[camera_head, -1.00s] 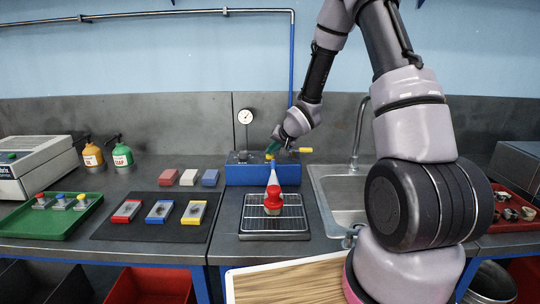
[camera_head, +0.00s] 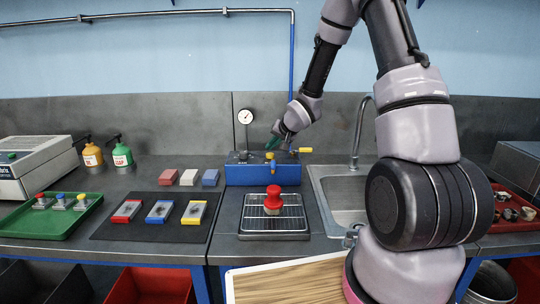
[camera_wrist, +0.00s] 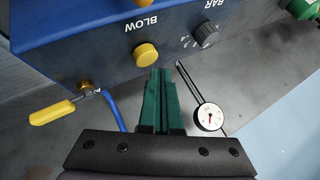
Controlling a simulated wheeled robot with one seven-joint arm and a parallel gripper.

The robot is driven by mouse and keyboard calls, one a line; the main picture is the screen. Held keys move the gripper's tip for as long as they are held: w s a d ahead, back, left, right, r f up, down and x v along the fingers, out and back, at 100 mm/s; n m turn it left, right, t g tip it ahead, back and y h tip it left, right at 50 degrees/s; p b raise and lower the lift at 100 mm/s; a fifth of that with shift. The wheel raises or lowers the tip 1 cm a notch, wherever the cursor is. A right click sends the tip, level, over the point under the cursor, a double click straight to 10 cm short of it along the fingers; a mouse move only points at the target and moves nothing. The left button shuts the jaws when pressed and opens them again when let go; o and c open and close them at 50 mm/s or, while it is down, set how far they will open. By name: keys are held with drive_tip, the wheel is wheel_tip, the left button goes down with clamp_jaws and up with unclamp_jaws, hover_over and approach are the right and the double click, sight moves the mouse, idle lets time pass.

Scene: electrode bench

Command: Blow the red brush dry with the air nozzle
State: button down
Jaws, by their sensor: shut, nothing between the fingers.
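The red brush (camera_head: 273,201) stands upright on the wire rack (camera_head: 254,222), in front of the blue blower box (camera_head: 262,175). The box also shows in the wrist view (camera_wrist: 90,40), with a yellow button (camera_wrist: 146,55) beside the word BLOW. My gripper (camera_head: 273,143) is above the box near its yellow button. In the wrist view, my gripper's green fingers (camera_wrist: 162,75) are together and empty, their tips just short of the button. No air jet shows over the brush.
A yellow-handled valve (camera_wrist: 55,110) sticks out from the box's side. A pressure gauge (camera_head: 245,117) stands behind the box. The sink (camera_head: 345,190) is to the right. Three coloured blocks and a dark mat (camera_head: 150,230) with three coloured pieces lie to the left.

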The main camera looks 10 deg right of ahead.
sight(272, 155)
drive_tip(key=shift+r, duration=0.1)
drive_tip(key=shift+r, duration=2.45)
drive_tip(key=shift+r, duration=0.15)
drive_tip(key=s+d+r+h, duration=0.2)
drive_tip(key=s+d+r, duration=0.2)
drive_tip(key=s+r, duration=0.4)
drive_tip(key=s+d+r+h, duration=0.2)
drive_tip(key=s+d+r, duration=0.2)
drive_tip(key=s+r, duration=0.4)
drive_tip(key=s+a+r+y, duration=0.1)
drive_tip(key=s+r, duration=0.2)
drive_tip(key=s, duration=0.6)
drive_tip(key=s+a+r+g+y, duration=0.1)
drive_tip(key=s+r, duration=0.2)
drive_tip(key=s, duration=0.7)
drive_tip(key=shift+a+r, duration=0.2)
drive_tip(key=shift+a, duration=0.1)
